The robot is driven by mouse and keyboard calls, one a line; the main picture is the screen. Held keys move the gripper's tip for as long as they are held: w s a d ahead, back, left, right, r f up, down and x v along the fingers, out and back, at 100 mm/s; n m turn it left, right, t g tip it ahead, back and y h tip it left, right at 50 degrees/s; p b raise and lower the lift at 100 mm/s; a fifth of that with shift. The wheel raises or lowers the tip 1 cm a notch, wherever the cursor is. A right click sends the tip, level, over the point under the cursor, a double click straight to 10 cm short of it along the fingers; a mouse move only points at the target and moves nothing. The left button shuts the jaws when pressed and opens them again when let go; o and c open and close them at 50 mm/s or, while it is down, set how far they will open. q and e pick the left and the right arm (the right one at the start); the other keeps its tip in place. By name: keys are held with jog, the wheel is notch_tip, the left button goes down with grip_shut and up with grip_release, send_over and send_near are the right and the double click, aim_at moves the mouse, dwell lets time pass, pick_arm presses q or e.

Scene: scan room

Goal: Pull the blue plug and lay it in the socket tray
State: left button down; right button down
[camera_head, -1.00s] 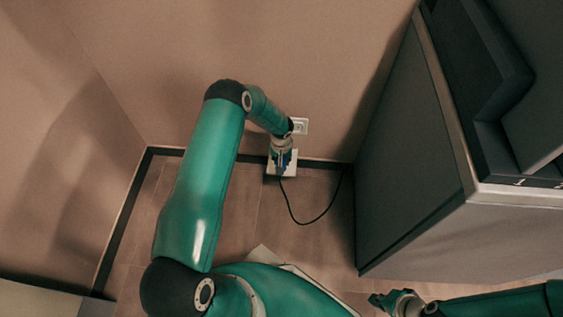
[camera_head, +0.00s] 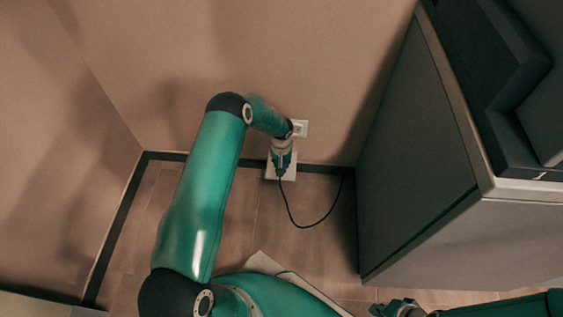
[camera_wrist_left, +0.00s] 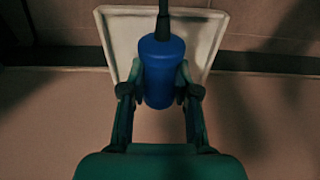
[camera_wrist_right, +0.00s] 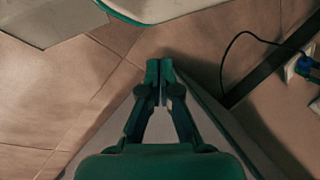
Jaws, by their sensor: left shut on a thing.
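The blue plug (camera_wrist_left: 165,72) is upright in the left wrist view, with a dark cable at its top end. My left gripper (camera_wrist_left: 160,82) is shut on its sides. In the head view my left gripper (camera_head: 281,165) is low by the wall, over the white socket tray (camera_head: 291,171), and partly hides it. The left wrist view shows the tray (camera_wrist_left: 214,28) behind the plug; I cannot tell whether they touch. My right gripper (camera_wrist_right: 160,75) is shut and empty, with its fingertips together. It shows at the bottom right of the head view (camera_head: 388,308).
A white wall socket (camera_head: 300,128) is above the tray. The black cable (camera_head: 308,226) loops across the floor to the wall. A large grey cabinet (camera_head: 425,150) stands on the right. Bare floor (camera_head: 225,225) lies left of the cable.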

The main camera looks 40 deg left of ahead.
pick_arm(q)
jog(key=c, duration=0.8)
grip_release()
